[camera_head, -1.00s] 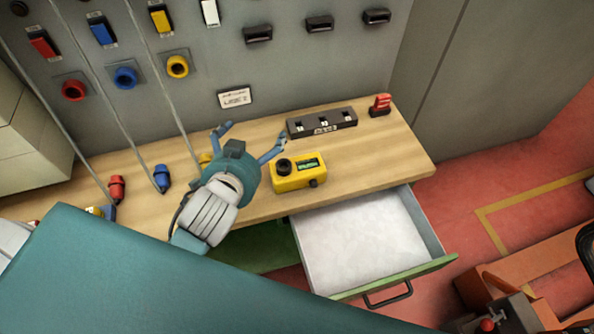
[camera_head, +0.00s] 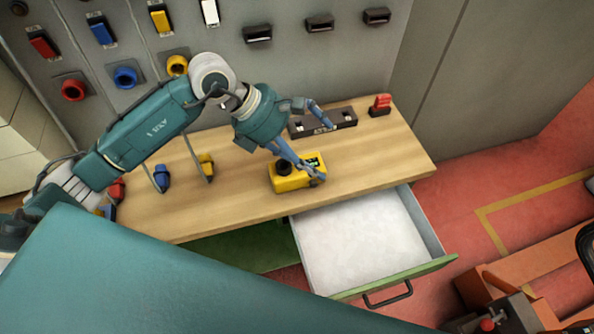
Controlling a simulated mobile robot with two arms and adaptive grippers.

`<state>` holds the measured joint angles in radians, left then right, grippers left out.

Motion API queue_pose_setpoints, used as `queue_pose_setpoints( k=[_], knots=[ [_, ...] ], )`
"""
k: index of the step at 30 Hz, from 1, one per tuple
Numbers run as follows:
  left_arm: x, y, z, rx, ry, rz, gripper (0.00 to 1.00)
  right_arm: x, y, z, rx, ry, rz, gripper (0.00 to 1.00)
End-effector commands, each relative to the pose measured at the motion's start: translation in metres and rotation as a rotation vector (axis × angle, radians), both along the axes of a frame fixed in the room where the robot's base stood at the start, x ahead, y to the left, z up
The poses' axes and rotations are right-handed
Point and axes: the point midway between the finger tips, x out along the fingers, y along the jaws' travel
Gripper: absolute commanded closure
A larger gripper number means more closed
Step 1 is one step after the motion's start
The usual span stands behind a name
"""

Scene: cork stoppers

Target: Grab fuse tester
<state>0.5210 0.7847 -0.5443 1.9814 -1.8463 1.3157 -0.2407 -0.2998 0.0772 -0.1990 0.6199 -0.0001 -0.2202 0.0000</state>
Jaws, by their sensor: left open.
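The fuse tester is most likely the yellow box (camera_head: 289,183) with a black knob and a small green display, lying on the wooden worktop. My left gripper (camera_head: 323,153) is above it, with its fingers spread. One blue finger crosses over the tester and hides part of its top and right side; I cannot tell whether it touches. The other finger reaches over the dark fuse holder (camera_head: 344,117) behind. My right gripper is not in view.
The worktop (camera_head: 230,205) has an open drawer (camera_head: 362,245), empty, in front of it. Red, blue and yellow (camera_head: 206,165) plugs with cables stand at the left. A red piece (camera_head: 381,104) stands at the back right. A grey panel rises behind.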

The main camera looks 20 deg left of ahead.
Motion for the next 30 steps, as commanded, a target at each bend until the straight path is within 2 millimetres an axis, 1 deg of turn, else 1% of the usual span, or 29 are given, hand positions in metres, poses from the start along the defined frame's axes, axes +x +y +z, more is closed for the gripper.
queue_pose_setpoints(
  k=[1, 3, 5, 7, 9, 15, 20, 23, 27, 30],
  knots=[
    [0.005, 0.027, -0.007, 0.103, 0.000, 0.005, 0.00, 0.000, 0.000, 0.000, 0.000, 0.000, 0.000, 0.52],
    [0.009, 0.056, -0.015, 0.207, 0.009, 0.013, 0.00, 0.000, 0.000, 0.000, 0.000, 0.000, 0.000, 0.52],
    [0.010, 0.073, -0.018, 0.266, 0.017, 0.018, 0.00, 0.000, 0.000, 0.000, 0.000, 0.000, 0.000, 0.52],
    [0.010, 0.082, -0.022, 0.302, 0.023, 0.022, 0.00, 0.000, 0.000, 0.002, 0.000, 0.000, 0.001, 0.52],
    [0.012, 0.083, -0.030, 0.313, 0.028, 0.024, 0.00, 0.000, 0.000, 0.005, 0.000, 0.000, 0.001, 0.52],
    [0.018, 0.071, -0.058, 0.309, 0.029, 0.023, 0.00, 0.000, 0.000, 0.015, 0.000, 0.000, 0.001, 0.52],
    [0.021, 0.067, -0.071, 0.309, 0.027, 0.023, 0.00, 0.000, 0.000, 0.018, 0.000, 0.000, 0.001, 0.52],
    [0.024, 0.061, -0.076, 0.307, 0.027, 0.023, 0.00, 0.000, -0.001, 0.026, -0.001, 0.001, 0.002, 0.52],
    [0.029, 0.050, -0.093, 0.306, 0.030, 0.023, 0.00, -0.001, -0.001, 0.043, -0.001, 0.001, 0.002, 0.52],
    [0.032, 0.046, -0.108, 0.307, 0.028, 0.024, 0.00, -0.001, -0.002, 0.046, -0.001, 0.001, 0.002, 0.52]
  ],
)
